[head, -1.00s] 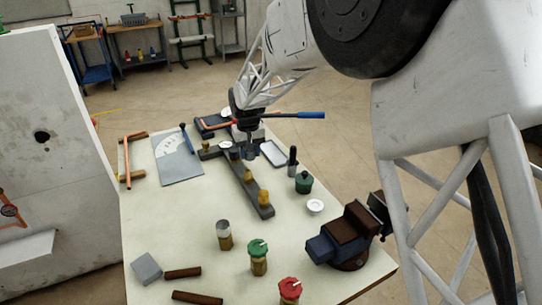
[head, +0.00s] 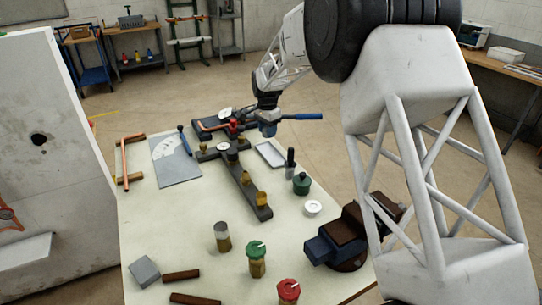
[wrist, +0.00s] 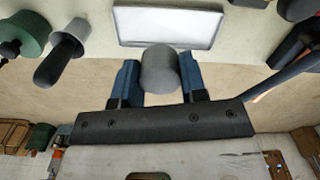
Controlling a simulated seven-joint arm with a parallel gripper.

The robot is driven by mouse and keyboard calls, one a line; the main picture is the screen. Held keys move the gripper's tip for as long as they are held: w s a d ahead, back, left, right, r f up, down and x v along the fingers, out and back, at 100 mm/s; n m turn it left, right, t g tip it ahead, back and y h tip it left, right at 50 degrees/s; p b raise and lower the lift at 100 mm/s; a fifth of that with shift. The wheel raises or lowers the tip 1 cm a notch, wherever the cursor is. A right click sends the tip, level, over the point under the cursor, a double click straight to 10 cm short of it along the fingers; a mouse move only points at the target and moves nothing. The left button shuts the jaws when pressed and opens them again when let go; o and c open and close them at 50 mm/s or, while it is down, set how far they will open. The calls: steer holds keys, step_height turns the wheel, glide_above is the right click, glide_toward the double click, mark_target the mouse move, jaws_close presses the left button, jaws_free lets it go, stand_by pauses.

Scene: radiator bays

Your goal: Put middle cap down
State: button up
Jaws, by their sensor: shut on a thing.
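My gripper (head: 268,127) is over the far right part of the workbench, close to the white tray (head: 271,153). In the wrist view its two blue fingers (wrist: 159,82) are shut on a grey round cap (wrist: 158,68). The tray (wrist: 167,26) shows just beyond the cap there. The cap appears to be in the air; its height over the bench is hard to tell. The dark manifold bar (head: 238,180) lies left of the gripper, with several brass fittings on it. The fitting nearest the crossing (head: 231,155) shows no grey cap.
A dark green pot (head: 302,184) and a dark-handled tool (head: 290,161) stand right of the bar. A vise (head: 345,238) is at the right edge. Capped brass pieces (head: 257,260) stand in front. A blue-handled tool (head: 302,116) lies behind the gripper.

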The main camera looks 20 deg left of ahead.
steer(key=shift+w+d+m, duration=0.15)
steer(key=shift+w+m, duration=0.4)
steer(key=shift+w, duration=0.05)
steer(key=shift+w+d+m, duration=0.15)
steer(key=shift+w+m, duration=0.4)
steer(key=shift+w, duration=0.05)
steer(key=shift+f, duration=0.1)
glide_above(271, 155)
steer(key=shift+w+f, duration=0.1)
steer(key=shift+f, duration=2.35)
steer(key=shift+f, duration=0.1)
steer(key=shift+f, duration=2.4)
steer(key=shift+f, duration=0.1)
steer(key=o, duration=1)
steer(key=shift+o, duration=0.2)
